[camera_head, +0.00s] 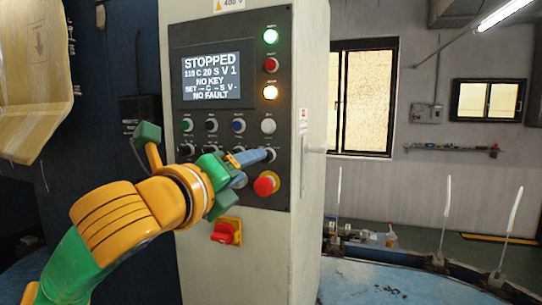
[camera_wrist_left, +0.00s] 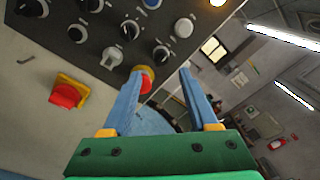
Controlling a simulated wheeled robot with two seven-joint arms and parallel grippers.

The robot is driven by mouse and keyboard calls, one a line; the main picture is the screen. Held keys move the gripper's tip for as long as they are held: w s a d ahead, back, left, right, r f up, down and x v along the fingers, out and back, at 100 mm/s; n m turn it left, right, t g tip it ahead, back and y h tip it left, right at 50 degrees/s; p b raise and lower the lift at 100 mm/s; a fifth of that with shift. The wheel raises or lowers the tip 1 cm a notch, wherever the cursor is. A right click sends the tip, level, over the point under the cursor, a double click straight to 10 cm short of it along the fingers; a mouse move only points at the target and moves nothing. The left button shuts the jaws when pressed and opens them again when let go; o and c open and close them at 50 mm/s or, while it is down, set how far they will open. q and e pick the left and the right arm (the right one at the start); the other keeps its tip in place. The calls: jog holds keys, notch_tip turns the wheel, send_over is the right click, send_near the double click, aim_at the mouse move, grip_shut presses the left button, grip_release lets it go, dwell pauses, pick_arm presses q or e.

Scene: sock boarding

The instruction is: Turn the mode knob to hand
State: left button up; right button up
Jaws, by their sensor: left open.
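The control panel (camera_head: 228,107) carries a row of push buttons and, below it, a row of dark knobs. Their labels are too small to read, so I cannot tell which is the mode knob. In the left wrist view I see a black knob (camera_wrist_left: 160,53), another black knob (camera_wrist_left: 130,30) and a larger grey pointer knob (camera_wrist_left: 112,57). My left gripper (camera_head: 257,167) is open and empty in front of the lower right panel, and hides part of the knobs. Its two blue fingers also show in the left wrist view (camera_wrist_left: 160,74); contact cannot be told. My right gripper is out of view.
A red emergency button (camera_head: 266,184) sits close below the fingers. A red switch on a yellow plate (camera_head: 226,232) is lower on the cabinet. The screen (camera_head: 212,77) reads STOPPED. A blue round table (camera_head: 375,285) with upright forms stands right.

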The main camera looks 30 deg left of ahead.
pick_arm(q)
jog(key=w, duration=0.2)
jog(key=w+p, duration=0.1)
jog(key=w, duration=0.1)
jog(key=w+a+p, duration=0.1)
jog(key=w, duration=0.1)
jog(key=shift+r, duration=0.15)
jog(key=shift+c, duration=0.5)
grip_shut()
